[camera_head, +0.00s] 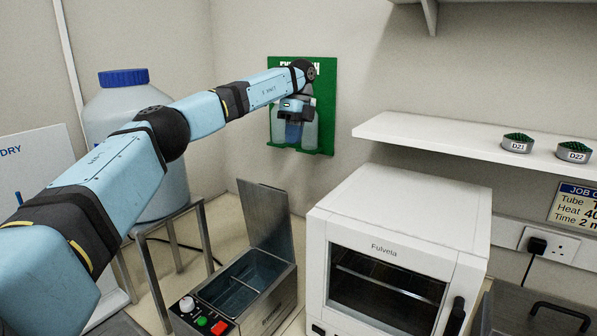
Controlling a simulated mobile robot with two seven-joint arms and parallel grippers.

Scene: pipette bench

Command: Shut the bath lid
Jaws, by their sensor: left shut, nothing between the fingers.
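The steel bath (275,309) stands on the bench at the lower middle, with liquid visible inside. Its lid (265,218) is open and stands nearly upright at the back of the bath. The front panel has a white knob, a green button and a red button. My left arm reaches in from the left across the view. My left gripper (293,122) points down, high above and behind the lid in the picture, in front of the green wall panel. It is shut and empty, apart from the lid. My right gripper is not in view.
A white oven (400,209) stands close to the right of the bath. A green panel with bottles (309,134) hangs behind my gripper. A large blue-capped container (170,196) sits on a stand at left. A white shelf (450,139) holds two pots.

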